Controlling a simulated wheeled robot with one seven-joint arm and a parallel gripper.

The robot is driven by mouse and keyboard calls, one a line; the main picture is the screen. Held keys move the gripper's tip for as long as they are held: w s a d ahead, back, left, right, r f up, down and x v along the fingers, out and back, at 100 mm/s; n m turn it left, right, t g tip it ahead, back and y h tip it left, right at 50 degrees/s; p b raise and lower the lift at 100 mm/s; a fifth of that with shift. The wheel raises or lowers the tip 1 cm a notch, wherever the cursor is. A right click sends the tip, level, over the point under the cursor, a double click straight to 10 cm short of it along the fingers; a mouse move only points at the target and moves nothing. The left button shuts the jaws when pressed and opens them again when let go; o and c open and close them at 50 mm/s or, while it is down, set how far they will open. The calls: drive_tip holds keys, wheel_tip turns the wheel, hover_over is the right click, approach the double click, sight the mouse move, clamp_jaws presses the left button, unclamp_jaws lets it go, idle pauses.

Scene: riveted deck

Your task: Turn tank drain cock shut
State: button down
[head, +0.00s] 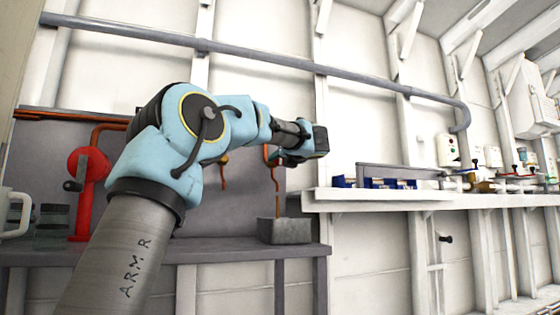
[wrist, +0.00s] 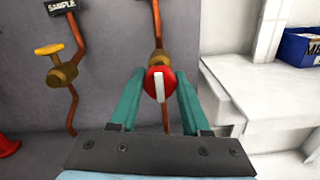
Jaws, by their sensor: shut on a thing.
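A cock with a round red knob (wrist: 152,86) and a white bar across it is in the middle of the wrist view. The white bar is near upright, roughly in line with the copper pipe (wrist: 157,14). Its brass body (wrist: 158,60) shows just behind the knob. My gripper (wrist: 161,80) has its teal fingers on either side of the red knob and is shut on it. A second brass cock with a yellow handle (wrist: 48,49) is to the left, under a SAMPLE label (wrist: 61,5). In the head view, my gripper (head: 305,155) hides the held cock.
A grey trough (head: 285,231) stands on the bench below the copper pipe (head: 276,182). A red crank device (head: 88,180) and jars are at the left. A white shelf (head: 390,194) with blue bins (head: 390,184) is close on the right.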

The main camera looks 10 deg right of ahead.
drive_tip(key=shift+r+m+p, duration=0.1)
drive_tip(key=shift+m+p, duration=0.2)
drive_tip(key=shift+m, duration=0.1)
drive_tip(key=m+p, duration=0.3)
drive_tip(key=shift+r+m, duration=0.1)
drive_tip(key=shift+m, duration=0.3)
drive_tip(key=m+p, duration=0.4)
drive_tip(key=p, duration=0.1)
drive_tip(key=shift+m, duration=0.3)
drive_tip(key=m+p, duration=0.4)
drive_tip(key=shift+p, duration=0.35)
drive_tip(key=m+p, duration=0.4)
drive_tip(key=shift+f+m, duration=0.2)
drive_tip(key=shift+m, duration=0.1)
drive_tip(key=shift+f, duration=0.1)
drive_tip(key=shift+c, duration=1.9)
unclamp_jaws()
